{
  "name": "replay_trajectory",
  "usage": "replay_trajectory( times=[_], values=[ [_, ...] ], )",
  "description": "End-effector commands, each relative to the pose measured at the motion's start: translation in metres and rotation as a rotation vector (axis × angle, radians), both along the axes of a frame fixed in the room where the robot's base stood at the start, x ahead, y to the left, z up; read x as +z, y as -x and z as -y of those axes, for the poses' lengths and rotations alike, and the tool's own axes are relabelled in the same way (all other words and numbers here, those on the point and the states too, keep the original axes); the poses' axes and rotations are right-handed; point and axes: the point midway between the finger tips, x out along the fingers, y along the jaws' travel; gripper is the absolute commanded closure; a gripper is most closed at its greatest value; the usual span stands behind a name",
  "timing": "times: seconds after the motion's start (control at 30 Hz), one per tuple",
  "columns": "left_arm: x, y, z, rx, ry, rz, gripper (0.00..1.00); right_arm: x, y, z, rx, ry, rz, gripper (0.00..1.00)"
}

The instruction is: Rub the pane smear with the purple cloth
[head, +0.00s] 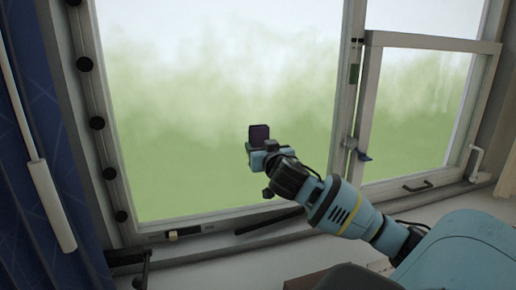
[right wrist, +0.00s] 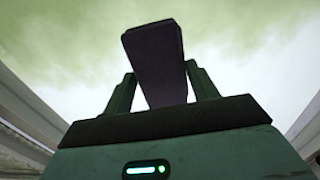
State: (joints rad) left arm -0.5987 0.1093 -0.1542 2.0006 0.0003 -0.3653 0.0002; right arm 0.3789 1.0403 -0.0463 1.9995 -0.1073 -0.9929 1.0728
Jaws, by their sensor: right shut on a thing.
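The purple cloth (head: 259,134) is a small, dark, folded block. My right gripper (head: 258,148) is shut on it and holds it up in front of the large window pane (head: 170,120). In the right wrist view the cloth (right wrist: 155,62) stands between the two fingers of the right gripper (right wrist: 160,92) and reaches past their tips. I cannot tell whether the cloth touches the glass. No distinct smear stands out on the pane; the view through it is blurred white and green. My left gripper is not in view.
A smaller casement (head: 420,110) with a handle (head: 417,187) is at the right. A blue curtain (head: 35,150) and a white rod (head: 50,205) are at the left. The window sill (head: 210,250) runs below, with a dark bar (head: 270,221) along the lower frame.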

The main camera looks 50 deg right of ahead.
Motion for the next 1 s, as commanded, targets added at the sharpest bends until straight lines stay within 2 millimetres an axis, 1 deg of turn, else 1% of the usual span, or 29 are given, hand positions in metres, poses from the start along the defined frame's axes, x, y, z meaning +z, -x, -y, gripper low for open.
replay_trajectory(
  times=[0.03, 0.3, 0.67, 1.0],
  values=[
    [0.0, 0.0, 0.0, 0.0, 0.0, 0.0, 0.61, -0.001, 0.003, 0.006, -0.007, 0.001, -0.003, 0.6],
    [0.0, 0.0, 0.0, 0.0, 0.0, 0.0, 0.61, -0.001, 0.013, 0.022, -0.006, 0.0, -0.004, 0.6],
    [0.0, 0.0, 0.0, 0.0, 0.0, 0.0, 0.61, 0.0, 0.016, 0.027, -0.004, 0.0, -0.001, 0.6],
    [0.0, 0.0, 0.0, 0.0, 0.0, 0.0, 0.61, -0.001, 0.029, 0.049, -0.004, -0.002, -0.002, 0.6]
  ],
)
